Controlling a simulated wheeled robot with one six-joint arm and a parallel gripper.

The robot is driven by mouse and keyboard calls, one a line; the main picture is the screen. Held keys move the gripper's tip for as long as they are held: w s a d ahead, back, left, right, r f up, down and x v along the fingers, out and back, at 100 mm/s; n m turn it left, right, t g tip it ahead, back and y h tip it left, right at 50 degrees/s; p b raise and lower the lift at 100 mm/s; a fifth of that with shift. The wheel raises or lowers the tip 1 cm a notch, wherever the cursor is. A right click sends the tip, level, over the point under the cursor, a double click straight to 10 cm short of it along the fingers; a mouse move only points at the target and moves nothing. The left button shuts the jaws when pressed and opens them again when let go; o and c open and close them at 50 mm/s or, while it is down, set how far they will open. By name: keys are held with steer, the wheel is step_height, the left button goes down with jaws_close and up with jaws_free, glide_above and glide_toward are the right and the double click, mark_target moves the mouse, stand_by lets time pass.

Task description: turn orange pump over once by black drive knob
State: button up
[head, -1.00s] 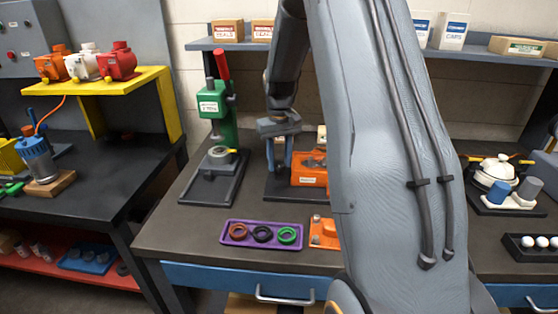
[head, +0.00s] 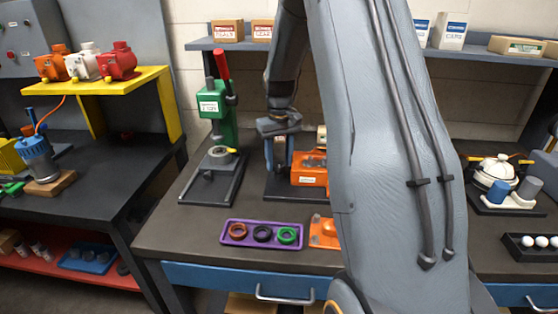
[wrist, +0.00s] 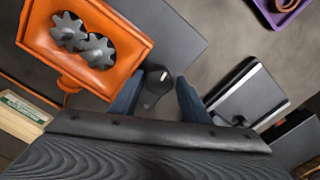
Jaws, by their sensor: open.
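The orange pump (head: 308,176) stands on a dark base on the middle bench, partly hidden behind my arm. In the wrist view the pump (wrist: 126,72) is open, with two dark grey gears (wrist: 84,42) showing in its housing. The black drive knob (wrist: 156,84) sticks out beside the housing. My gripper (wrist: 158,95) is open, with one blue finger on each side of the knob. I cannot tell whether either finger touches it. In the head view my gripper (head: 278,155) is just left of the pump, pointing down.
A green press (head: 215,110) with a red lever stands to the left. A purple tray (head: 228,241) with three rings lies in front. An orange part (head: 322,230) beside it is partly hidden by my arm. A shelf with boxes runs behind.

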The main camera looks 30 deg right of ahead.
mark_target(279, 164)
step_height(279, 164, up, 8)
steer(key=shift+f+b, duration=0.15)
steer(key=shift+b, duration=1)
steer(key=shift+n+t, duration=0.4)
steer(key=shift+t, duration=0.3)
steer(key=s+a+f, duration=0.2)
steer(key=s+a, duration=0.4)
steer(key=s, duration=0.1)
steer(key=s+a+f, duration=0.3)
steer(key=s+a, duration=0.3)
steer(key=s, duration=0.2)
steer(key=s+a+f, duration=0.3)
steer(key=s+a, duration=0.2)
steer(key=s, duration=0.2)
steer(key=shift+s+a, duration=0.3)
steer(key=shift+a, duration=0.1)
